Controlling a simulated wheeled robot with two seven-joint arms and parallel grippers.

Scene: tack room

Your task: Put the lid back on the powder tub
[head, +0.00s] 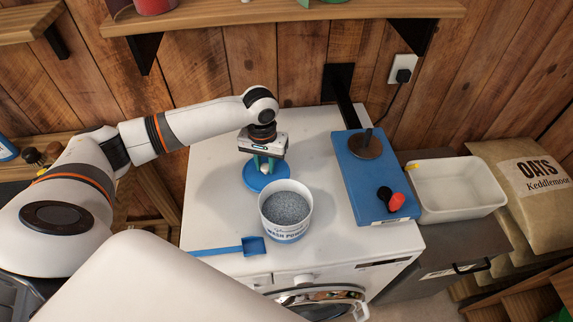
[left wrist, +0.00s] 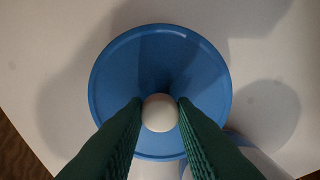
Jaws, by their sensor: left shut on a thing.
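The powder tub (head: 285,232) stands open on the white washing machine top, full of grey speckled powder. The round blue lid (head: 256,183) is just behind and left of the tub, apart from its mouth in the head view. My left gripper (head: 265,166) points down and is shut on the lid's white knob. In the left wrist view the green fingers (left wrist: 160,113) pinch the knob (left wrist: 160,118) at both sides, with the blue lid (left wrist: 160,55) flat beneath. Whether the lid touches the machine top is hard to tell. My right gripper is not in view.
A blue scoop (head: 253,245) lies at the front left of the washing machine (head: 215,222). A blue board (head: 362,178) with a dark disc and a red-black item lies right. Beyond are a white basin (head: 455,213) and an oats sack (head: 520,200). A shelf (head: 280,13) hangs above.

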